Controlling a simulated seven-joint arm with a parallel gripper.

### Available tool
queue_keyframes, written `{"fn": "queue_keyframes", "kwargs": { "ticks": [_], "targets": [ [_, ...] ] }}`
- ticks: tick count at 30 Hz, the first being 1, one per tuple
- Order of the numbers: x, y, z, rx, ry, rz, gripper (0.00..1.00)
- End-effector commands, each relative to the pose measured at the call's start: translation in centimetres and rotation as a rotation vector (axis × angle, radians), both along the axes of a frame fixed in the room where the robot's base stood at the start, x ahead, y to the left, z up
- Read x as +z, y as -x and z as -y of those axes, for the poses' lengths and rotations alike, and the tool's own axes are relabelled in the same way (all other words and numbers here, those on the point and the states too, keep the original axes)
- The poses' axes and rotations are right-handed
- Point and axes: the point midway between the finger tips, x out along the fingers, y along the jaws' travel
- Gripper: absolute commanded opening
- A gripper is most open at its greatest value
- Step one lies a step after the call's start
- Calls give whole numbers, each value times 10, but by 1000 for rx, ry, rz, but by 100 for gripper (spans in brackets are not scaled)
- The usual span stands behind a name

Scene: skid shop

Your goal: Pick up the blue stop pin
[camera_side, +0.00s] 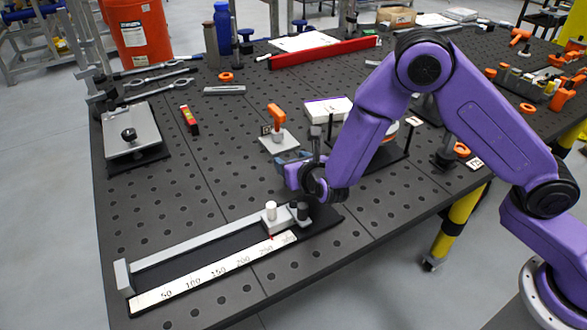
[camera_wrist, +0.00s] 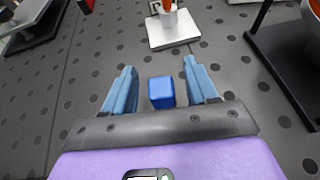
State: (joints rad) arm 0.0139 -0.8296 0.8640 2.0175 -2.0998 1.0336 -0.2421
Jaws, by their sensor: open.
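The blue stop pin (camera_wrist: 161,92) shows in the wrist view as a short blue block between the two fingers of my gripper (camera_wrist: 161,88). A gap of dark table shows on each side of it, so the fingers are apart from it. My gripper is open, with its light blue fingers pointing away from the wrist. In the side view my gripper (camera_side: 291,158) is low over the middle of the perforated table. The pin cannot be made out there, and I cannot tell its height from the table.
A metal plate with an orange handle (camera_side: 277,116) stands just beyond my gripper. A white-topped box (camera_side: 328,110) is behind.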

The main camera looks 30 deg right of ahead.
Motion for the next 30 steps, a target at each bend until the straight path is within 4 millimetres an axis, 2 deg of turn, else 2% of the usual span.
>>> {"fn": "queue_keyframes", "kwargs": {
  "ticks": [8, 13, 14, 23, 30],
  "targets": [
    [-1, -3, 1, 0, 1, 0, 57],
    [-1, -3, 1, 0, 0, 0, 5],
    [-1, -3, 1, 0, 0, 0, 2],
    [0, -3, 0, 0, 0, 1, 1],
    [12, -3, 1, -2, -1, 3, 1]
  ]
}}
